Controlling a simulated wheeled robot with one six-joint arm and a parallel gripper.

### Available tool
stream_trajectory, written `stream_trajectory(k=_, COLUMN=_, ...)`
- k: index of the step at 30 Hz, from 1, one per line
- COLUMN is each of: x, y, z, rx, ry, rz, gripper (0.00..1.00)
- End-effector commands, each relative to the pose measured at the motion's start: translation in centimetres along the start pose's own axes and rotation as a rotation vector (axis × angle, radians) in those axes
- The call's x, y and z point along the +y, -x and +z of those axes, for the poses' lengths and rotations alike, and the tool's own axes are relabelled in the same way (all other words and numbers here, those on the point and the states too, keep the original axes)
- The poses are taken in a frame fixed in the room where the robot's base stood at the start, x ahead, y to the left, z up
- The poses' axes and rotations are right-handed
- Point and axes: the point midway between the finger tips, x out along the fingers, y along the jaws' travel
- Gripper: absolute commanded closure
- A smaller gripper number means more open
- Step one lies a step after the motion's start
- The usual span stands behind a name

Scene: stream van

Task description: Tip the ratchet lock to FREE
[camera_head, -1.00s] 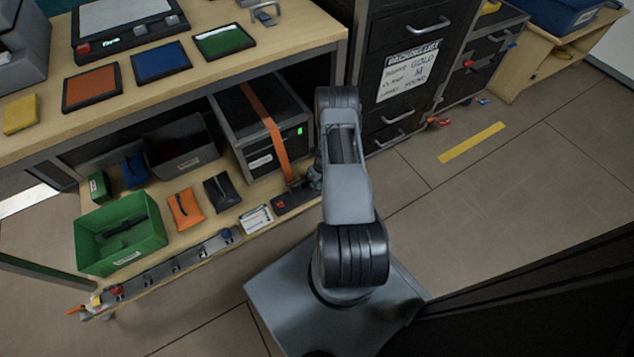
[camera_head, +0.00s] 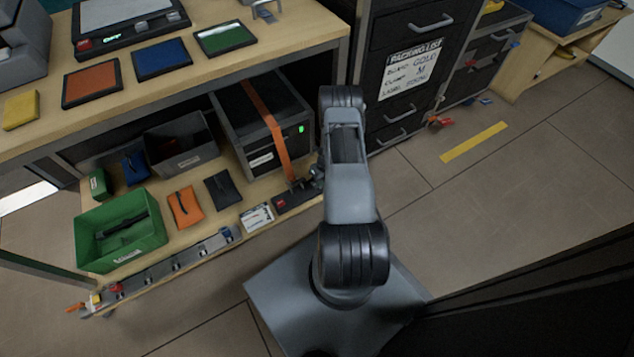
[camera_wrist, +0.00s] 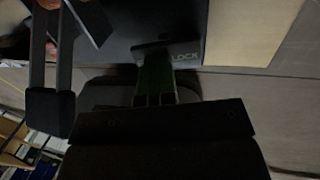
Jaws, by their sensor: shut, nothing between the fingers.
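In the head view the ratchet base (camera_head: 297,198) is a dark plate with a red mark, at the foot of the orange strap (camera_head: 268,125) on the black case. My gripper is mostly hidden behind my arm there, at the plate's right end. In the wrist view a dark panel (camera_wrist: 190,22) carries the word LOCK. My gripper (camera_wrist: 155,80) is shut and empty, its dark fingers over the panel just left of that word. A grey bar frame with a black end (camera_wrist: 50,108) stands at the left. Shadow hides whether the fingers touch the lock piece.
The black case (camera_head: 240,140) stands on the low shelf under the bench. A white card (camera_head: 257,217), dark pouch (camera_head: 222,190), orange pouch (camera_head: 185,207) and green bin (camera_head: 120,230) lie to its left. Black drawers (camera_head: 410,75) stand right of the case.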

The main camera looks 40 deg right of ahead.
Motion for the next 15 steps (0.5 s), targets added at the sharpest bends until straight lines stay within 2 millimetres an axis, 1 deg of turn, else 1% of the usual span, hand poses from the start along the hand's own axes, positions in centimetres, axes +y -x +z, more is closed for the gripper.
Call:
stream_trajectory(k=1, x=-0.23, y=-0.22, z=-0.18, rx=0.003, ry=0.0, rz=0.0, gripper=1.0)
stream_trajectory(k=5, x=-0.43, y=-0.05, z=-0.17, rx=0.006, ry=0.003, rz=0.002, gripper=1.0)
stream_trajectory(k=15, x=-0.32, y=0.21, z=-0.05, rx=0.006, ry=0.006, rz=0.003, gripper=1.0)
